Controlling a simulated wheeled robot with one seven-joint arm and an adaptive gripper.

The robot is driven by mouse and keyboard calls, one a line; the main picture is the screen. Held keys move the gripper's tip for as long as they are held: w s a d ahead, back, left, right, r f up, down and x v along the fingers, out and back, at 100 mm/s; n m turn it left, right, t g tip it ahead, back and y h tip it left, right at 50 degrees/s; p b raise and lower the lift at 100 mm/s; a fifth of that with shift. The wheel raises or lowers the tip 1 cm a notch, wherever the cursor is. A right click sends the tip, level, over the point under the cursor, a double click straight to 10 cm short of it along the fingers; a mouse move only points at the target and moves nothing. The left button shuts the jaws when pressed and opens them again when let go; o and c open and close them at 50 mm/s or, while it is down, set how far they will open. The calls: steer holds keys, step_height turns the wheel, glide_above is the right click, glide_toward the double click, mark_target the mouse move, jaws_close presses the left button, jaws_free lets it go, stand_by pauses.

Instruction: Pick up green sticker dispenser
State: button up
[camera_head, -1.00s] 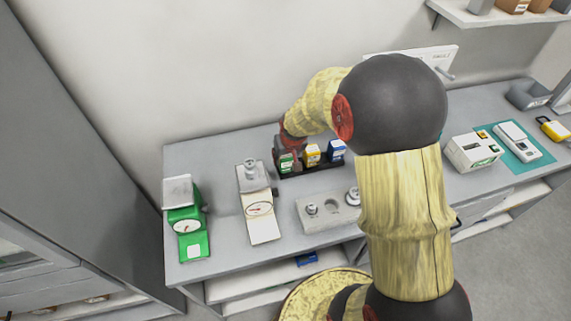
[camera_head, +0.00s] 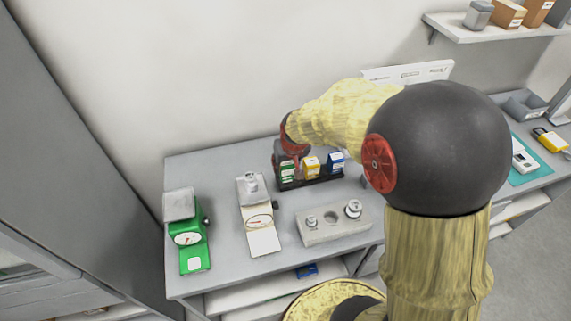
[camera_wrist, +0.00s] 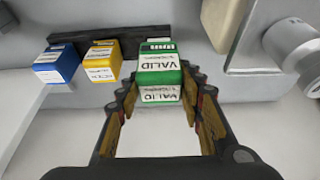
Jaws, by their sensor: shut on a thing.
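The green sticker dispenser (camera_head: 288,171) stands at the left end of a dark rack (camera_head: 318,180) on the table. In the wrist view the green dispenser (camera_wrist: 160,72) shows white labels reading VALID. My gripper (camera_wrist: 160,95) has its two fingers on either side of it and is shut on it. In the head view my gripper (camera_head: 284,160) reaches the rack from behind the dispensers and is partly hidden by my arm. A yellow dispenser (camera_head: 312,168) and a blue dispenser (camera_head: 337,162) stand to its right in the rack.
A white dial scale (camera_head: 262,233) carrying a metal weight and a green dial scale (camera_head: 187,238) stand to the left. A grey block with weights (camera_head: 331,230) lies in front of the rack. A wall stands close behind.

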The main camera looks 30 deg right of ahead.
steer(key=s+a+r+p, duration=0.1)
steer(key=s+a+r, duration=0.3)
steer(key=s, duration=0.5)
steer(key=shift+v, duration=0.95)
steer(key=o, duration=0.7)
steer(key=c, duration=0.4)
steer(key=shift+c, duration=0.2)
